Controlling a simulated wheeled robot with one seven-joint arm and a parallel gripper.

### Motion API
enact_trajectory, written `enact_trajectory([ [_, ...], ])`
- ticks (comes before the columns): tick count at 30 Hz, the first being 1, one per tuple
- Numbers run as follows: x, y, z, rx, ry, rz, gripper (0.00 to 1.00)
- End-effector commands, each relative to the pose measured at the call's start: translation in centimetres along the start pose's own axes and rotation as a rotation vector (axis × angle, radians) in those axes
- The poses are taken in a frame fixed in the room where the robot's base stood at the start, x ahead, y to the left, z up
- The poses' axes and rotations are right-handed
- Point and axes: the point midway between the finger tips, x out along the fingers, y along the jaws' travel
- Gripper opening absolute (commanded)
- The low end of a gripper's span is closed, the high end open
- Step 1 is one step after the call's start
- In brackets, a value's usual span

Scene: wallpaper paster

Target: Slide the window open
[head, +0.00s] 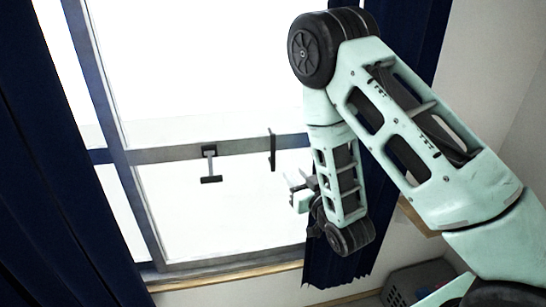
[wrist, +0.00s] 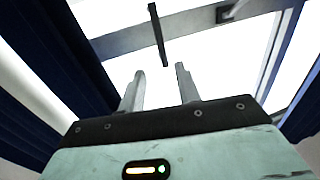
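The window (head: 210,230) has bright panes in a grey frame with a horizontal rail (head: 168,154). A thin dark upright handle (head: 272,150) sits on the rail, and a T-shaped dark latch (head: 210,165) sits to its left. My gripper (head: 290,182) is just right of and below the handle in the head view. In the wrist view my gripper (wrist: 160,70) is open with nothing between its fingers. The dark handle (wrist: 158,35) lies ahead of the fingertips, roughly in line with the gap and apart from them. I cannot tell the exact distance.
Dark blue curtains hang at the left (head: 45,170) and behind my arm at the right (head: 415,40). A wooden sill (head: 230,274) runs below the window. A grey basket (head: 405,283) stands at the lower right.

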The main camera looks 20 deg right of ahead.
Motion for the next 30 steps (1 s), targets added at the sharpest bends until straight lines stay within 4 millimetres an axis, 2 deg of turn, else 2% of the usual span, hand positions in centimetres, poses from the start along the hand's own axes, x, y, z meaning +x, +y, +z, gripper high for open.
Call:
enact_trajectory([
  [21, 12.9, 0.0, -0.3, 0.0, 0.001, 0.0, 0.33],
  [25, 14.2, 0.0, -0.2, 0.0, 0.0, 0.0, 0.33],
  [30, 14.9, 0.0, -0.1, 0.001, 0.0, 0.0, 0.33],
])
